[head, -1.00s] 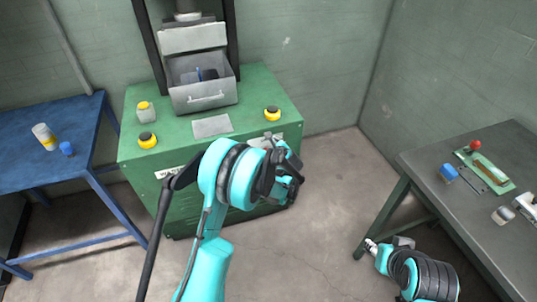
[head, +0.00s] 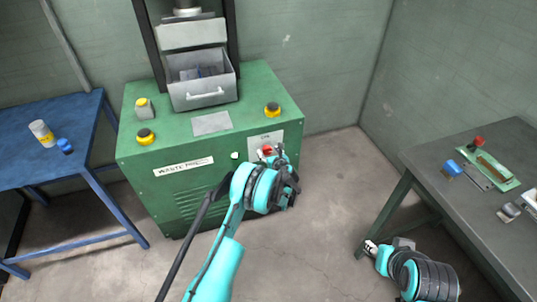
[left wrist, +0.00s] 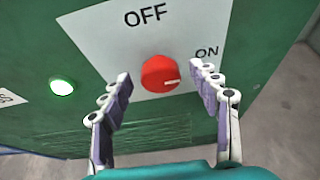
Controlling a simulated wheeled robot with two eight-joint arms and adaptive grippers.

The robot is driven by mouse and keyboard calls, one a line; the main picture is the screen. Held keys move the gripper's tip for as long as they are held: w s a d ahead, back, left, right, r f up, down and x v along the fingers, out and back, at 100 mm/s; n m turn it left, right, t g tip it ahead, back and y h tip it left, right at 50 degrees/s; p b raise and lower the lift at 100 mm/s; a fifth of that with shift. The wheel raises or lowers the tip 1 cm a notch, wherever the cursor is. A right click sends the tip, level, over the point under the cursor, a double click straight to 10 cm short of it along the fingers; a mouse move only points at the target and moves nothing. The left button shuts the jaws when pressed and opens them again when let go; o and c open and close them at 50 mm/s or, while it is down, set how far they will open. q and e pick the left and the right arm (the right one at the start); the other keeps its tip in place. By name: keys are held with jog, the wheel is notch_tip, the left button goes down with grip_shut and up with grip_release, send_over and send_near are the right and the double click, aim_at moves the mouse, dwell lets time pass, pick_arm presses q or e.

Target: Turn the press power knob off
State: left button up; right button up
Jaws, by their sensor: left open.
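The red power knob (left wrist: 160,74) is on a white label plate (left wrist: 185,22) marked OFF at top and ON at right in the left wrist view. Its pale pointer line faces right, toward ON. My left gripper (left wrist: 164,88) is open, with its fingertips on both sides of the knob and visible gaps between. In the head view the knob (head: 267,150) shows on the front of the green waste press (head: 190,185), partly behind my left gripper (head: 279,155). My right arm shows at lower right; its gripper (head: 371,248) is small there and its jaws are unclear.
A lit green lamp (left wrist: 62,87) is left of the knob. Yellow-and-black buttons (head: 146,137) sit on the press top. A blue table (head: 35,165) stands left, and a dark grey table (head: 480,215) stands right. The floor between is clear.

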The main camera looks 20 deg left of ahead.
pick_arm(q)
jog(key=shift+w+a+f, duration=0.1)
jog(key=shift+w+a, duration=0.05)
jog(key=shift+w, duration=0.05)
jog(key=shift+c, duration=0.4)
jog(key=c, duration=1.1)
